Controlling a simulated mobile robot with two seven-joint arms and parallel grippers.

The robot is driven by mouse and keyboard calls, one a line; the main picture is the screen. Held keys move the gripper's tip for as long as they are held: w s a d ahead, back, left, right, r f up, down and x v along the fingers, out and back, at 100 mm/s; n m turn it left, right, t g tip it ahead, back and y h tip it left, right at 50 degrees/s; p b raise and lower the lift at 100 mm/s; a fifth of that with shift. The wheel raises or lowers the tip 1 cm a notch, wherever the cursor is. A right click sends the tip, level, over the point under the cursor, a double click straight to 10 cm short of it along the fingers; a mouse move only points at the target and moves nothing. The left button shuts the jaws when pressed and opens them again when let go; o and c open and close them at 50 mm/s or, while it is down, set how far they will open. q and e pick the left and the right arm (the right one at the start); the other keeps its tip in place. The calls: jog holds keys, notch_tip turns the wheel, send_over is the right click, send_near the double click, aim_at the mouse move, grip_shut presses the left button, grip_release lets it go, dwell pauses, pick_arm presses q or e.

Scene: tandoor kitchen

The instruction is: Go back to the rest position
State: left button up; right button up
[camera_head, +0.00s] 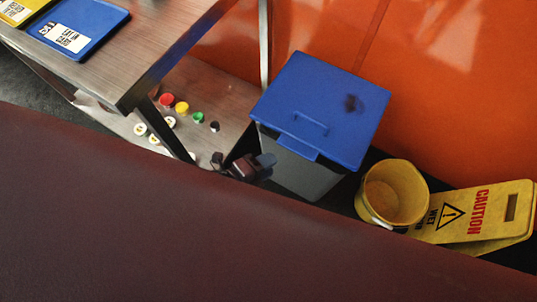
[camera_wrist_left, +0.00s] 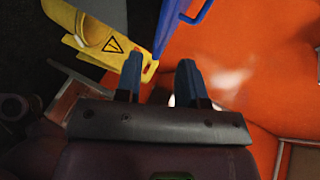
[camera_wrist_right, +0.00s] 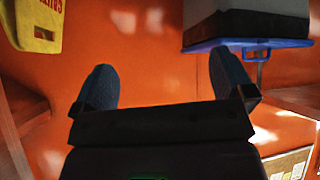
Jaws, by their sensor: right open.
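My left gripper (camera_head: 262,162) shows small in the head view, in front of the blue-lidded bin and partly hidden behind a broad dark-red part of mine. In the left wrist view its two blue-grey fingers (camera_wrist_left: 158,82) stand apart with nothing between them. My right gripper is not seen in the head view. In the right wrist view its fingers (camera_wrist_right: 163,85) are spread wide and empty, facing an orange surface.
A bin with a blue lid (camera_head: 322,105) stands beside the metal table (camera_head: 120,65). A yellow bucket (camera_head: 393,192) and a yellow caution sign (camera_head: 478,218) lie to its right. Blue tray (camera_head: 80,25) on the table; several small capped containers (camera_head: 182,108) on the shelf below.

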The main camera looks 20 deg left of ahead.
jog(key=shift+w, duration=0.1)
pick_arm(q)
jog(key=a+r+n+t+y+p, duration=0.1)
jog(key=a+r+n+y+p, duration=0.3)
jog(key=a+r+n, duration=0.85)
pick_arm(e)
notch_tip(320, 180, up, 8)
jog(key=t+p, duration=0.1)
jog(key=p, duration=0.4)
jog(key=shift+w, duration=0.15)
pick_arm(q)
jog(key=s+a+f+n+g+y, duration=0.1)
jog(key=s+a+n+y, duration=0.3)
jog(key=s+n, duration=0.5)
jog(key=s+a+f, duration=0.1)
jog(key=s, duration=0.2)
jog(key=shift+s+n, duration=0.25)
jog(key=shift+n, duration=0.1)
pick_arm(e)
jog(key=shift+c, duration=0.5)
